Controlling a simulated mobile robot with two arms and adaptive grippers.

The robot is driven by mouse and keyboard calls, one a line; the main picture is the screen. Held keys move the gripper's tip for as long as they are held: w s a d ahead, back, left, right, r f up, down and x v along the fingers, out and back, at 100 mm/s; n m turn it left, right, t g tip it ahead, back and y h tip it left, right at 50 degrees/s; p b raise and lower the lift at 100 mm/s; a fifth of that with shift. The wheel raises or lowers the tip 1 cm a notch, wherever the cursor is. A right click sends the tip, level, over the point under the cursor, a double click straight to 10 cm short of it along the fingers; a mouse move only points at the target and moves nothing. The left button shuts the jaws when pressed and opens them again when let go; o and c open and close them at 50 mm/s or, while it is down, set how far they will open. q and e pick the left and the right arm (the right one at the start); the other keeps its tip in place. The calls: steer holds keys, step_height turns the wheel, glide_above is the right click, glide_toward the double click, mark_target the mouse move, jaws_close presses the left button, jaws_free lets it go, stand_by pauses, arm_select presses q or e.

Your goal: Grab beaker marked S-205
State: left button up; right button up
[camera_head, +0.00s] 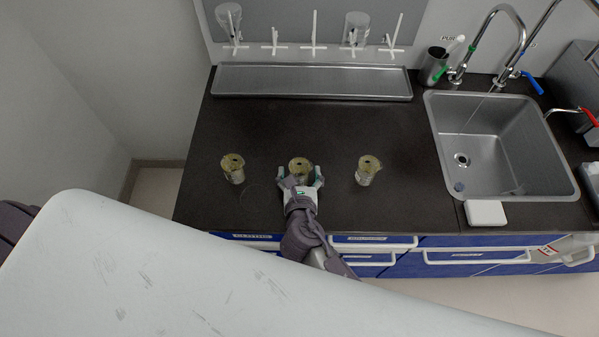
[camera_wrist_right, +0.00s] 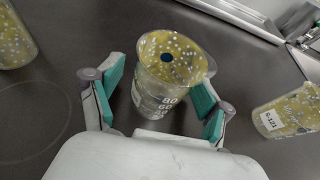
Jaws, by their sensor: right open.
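Three similar beakers with speckled yellow contents stand in a row on the dark counter: a left beaker (camera_head: 232,170), a middle beaker (camera_head: 300,165) and a right beaker (camera_head: 367,171). My right gripper (camera_head: 301,178) is open, with its fingers on either side of the middle beaker. In the right wrist view, the middle beaker (camera_wrist_right: 168,75) stands between the green finger pads (camera_wrist_right: 160,97); its visible side shows volume marks, and no S-205 label can be read. The right beaker (camera_wrist_right: 287,110) carries a label that seems to read S-121. The left beaker (camera_wrist_right: 14,40) shows no readable label. My left gripper is not seen.
A metal trough (camera_head: 311,81) runs along the back below a drying rack (camera_head: 313,46) with hanging glassware. A sink (camera_head: 500,150) with taps is at the right, and a white block (camera_head: 485,213) lies by its front edge. The counter between the beakers is clear.

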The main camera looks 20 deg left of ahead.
steer(key=shift+c, duration=0.4)
steer(key=c, duration=1.2)
